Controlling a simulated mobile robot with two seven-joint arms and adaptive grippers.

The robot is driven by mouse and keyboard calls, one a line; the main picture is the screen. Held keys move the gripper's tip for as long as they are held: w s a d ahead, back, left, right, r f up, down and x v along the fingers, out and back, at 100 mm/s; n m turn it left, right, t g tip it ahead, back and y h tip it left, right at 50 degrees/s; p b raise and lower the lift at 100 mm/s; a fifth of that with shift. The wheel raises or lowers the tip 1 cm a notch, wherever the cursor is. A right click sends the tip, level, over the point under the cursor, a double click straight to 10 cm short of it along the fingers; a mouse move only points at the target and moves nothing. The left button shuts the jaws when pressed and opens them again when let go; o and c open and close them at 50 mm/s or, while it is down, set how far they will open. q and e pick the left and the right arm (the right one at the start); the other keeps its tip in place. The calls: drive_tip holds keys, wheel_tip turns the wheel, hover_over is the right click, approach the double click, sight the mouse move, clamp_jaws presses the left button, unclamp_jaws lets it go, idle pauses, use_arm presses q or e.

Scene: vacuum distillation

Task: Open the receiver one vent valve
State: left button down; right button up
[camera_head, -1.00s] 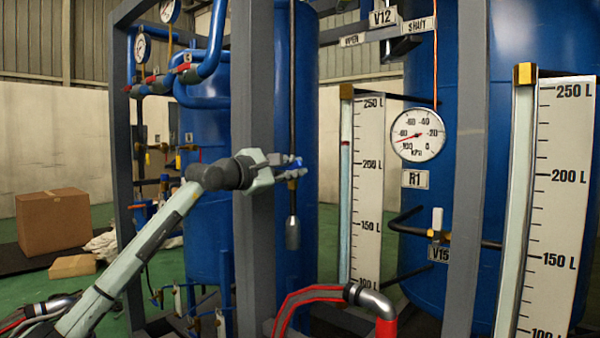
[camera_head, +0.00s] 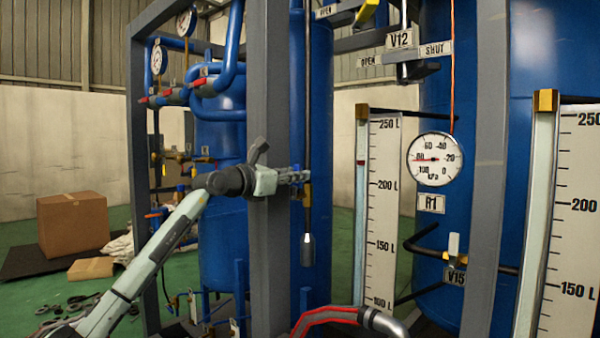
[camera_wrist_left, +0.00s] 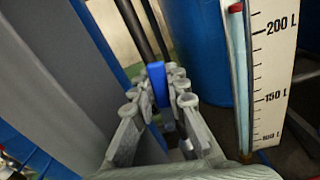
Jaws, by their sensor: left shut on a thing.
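A blue valve handle (camera_wrist_left: 157,80) sits between the fingertips of my left gripper (camera_wrist_left: 159,96) in the left wrist view. In the head view my left gripper (camera_head: 304,177) reaches across the grey post, its fingers shut at the small brass valve (camera_head: 306,195) beside a thin vertical pipe. The fingers mostly hide the handle there. No label shows on this valve, so I cannot tell its name or exact setting. The round gauge (camera_head: 434,159) and the R1 label (camera_head: 430,203) are on the blue vessel to the right. My right gripper is out of view.
The grey frame post (camera_head: 270,260) stands close behind my left wrist. Level scales (camera_head: 382,215) and (camera_head: 574,220) stand to the right. Valve V15 (camera_head: 453,245) and the V12 label (camera_head: 400,40) are also right. A cardboard box (camera_head: 72,225) lies far left.

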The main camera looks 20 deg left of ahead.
use_arm(q)
drive_tip(key=shift+w+a+n, duration=0.1)
drive_tip(key=shift+a+n, duration=0.2)
drive_tip(key=shift+n, duration=0.2)
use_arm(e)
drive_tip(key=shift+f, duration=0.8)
use_arm(q)
drive_tip(key=c, duration=1.5)
unclamp_jaws()
drive_tip(key=v, duration=1.2)
